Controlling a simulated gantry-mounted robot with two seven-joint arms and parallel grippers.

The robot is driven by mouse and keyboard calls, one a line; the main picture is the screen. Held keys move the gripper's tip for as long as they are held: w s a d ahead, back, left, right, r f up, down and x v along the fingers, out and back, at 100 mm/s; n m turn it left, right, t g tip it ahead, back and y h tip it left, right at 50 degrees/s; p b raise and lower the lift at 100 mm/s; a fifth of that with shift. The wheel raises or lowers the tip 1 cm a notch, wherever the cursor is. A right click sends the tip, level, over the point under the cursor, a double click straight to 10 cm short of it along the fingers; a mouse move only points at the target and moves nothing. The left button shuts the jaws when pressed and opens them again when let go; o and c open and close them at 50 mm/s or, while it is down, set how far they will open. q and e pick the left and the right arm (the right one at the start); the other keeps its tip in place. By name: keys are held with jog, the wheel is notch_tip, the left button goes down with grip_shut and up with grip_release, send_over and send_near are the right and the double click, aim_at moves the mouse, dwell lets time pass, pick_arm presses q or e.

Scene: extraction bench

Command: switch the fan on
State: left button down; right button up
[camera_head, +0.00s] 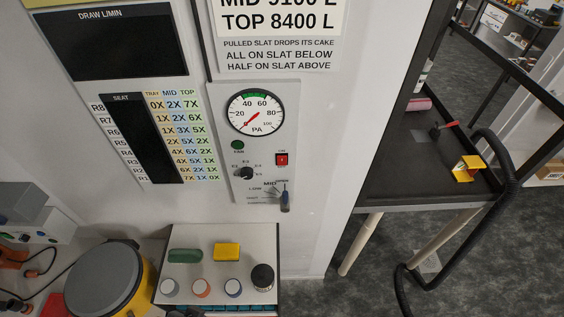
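A control panel (263,187) is on the pale wall in the middle of the head view. A small dark green round lamp or button (237,144) sits above a label that seems to read FAN. Below are a black selector knob (246,173) and a lever with a blue-grey handle (285,200) hanging down. Neither gripper is in view.
A pale tray (205,239) below the panel holds a green block, a yellow block and several round-capped containers. A grey round-topped drum (108,276) stands left. A dark bench (455,190) with a black hose (508,180) is at right. The space before the panel looks clear.

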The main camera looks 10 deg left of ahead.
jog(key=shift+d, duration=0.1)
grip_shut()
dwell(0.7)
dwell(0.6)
